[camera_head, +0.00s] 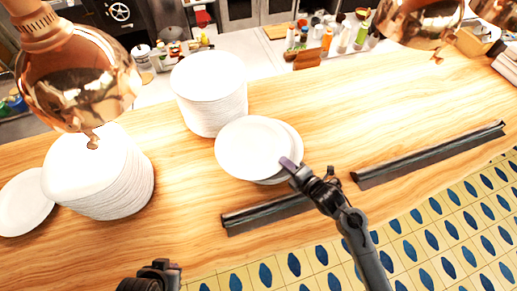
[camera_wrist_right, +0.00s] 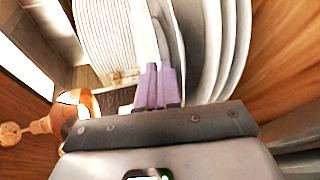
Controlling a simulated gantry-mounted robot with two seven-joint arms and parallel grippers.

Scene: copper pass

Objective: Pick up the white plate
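A white plate (camera_head: 248,147) lies on top of a short pile of plates in the middle of the wooden counter, offset to the left of the plates under it (camera_head: 292,145). My right gripper (camera_head: 288,164) is at its right-front rim. In the right wrist view its purple fingertips (camera_wrist_right: 158,84) are close together, with a thin plate edge running down to them; they look shut on the rim. Several plate rims (camera_wrist_right: 212,50) lie just to the right of the fingers. My left gripper (camera_head: 168,272) is at the bottom edge, apart from the plates; its fingers are not clear.
Tall plate stacks stand behind (camera_head: 209,90) and at left (camera_head: 98,175), with a single plate (camera_head: 22,202) at far left. Copper lamps (camera_head: 78,80) hang above. Dark rails (camera_head: 430,155) lie along the front. The counter's right side (camera_head: 400,110) is clear.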

